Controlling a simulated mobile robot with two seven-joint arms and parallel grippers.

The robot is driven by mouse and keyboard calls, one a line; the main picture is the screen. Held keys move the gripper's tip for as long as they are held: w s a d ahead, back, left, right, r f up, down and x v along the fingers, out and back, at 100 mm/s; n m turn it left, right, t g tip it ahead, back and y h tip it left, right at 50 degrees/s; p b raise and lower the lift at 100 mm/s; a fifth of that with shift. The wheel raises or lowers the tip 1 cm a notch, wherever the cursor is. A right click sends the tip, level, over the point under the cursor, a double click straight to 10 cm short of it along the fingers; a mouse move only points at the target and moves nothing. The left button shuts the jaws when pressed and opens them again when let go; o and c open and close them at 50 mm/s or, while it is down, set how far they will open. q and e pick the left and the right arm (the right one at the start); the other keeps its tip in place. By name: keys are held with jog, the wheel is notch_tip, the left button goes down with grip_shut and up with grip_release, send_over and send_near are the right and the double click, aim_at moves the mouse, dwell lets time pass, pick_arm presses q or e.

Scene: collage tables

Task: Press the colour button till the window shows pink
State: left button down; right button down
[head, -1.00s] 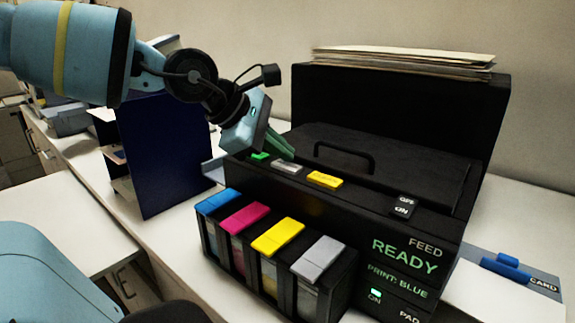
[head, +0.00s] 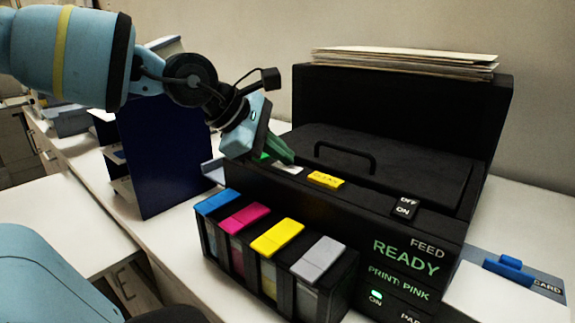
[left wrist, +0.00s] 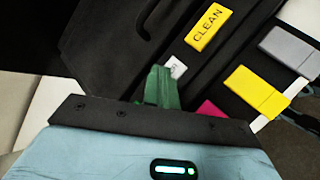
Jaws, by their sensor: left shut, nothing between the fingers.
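The black printer (head: 450,190) stands on the white table. Its window (head: 400,285) shows "PRINT: PINK" in green letters, under the word "READY". On its top ledge are a green button (head: 260,157), a white-grey button (head: 288,169) and a yellow button (head: 326,180). My left gripper (head: 291,160) is shut and empty, its green fingertips at the white-grey button. In the left wrist view the fingertips (left wrist: 163,75) are beside or on this white button (left wrist: 177,68), partly hiding it; contact is unclear. The yellow button there reads "CLEAN" (left wrist: 210,27). My right gripper is not in view.
Blue, magenta, yellow and grey cartridges (head: 277,237) sit in a rack at the printer's front. An OFF/ON switch (head: 405,207) is on the right of the ledge. A dark blue panel (head: 165,150) stands left. Papers (head: 405,58) lie on the printer's back part.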

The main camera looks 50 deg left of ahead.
aim_at(280, 168)
pick_arm(q)
jog(key=shift+f, duration=0.1)
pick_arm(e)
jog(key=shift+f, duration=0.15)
pick_arm(q)
jog(key=shift+r, duration=0.9)
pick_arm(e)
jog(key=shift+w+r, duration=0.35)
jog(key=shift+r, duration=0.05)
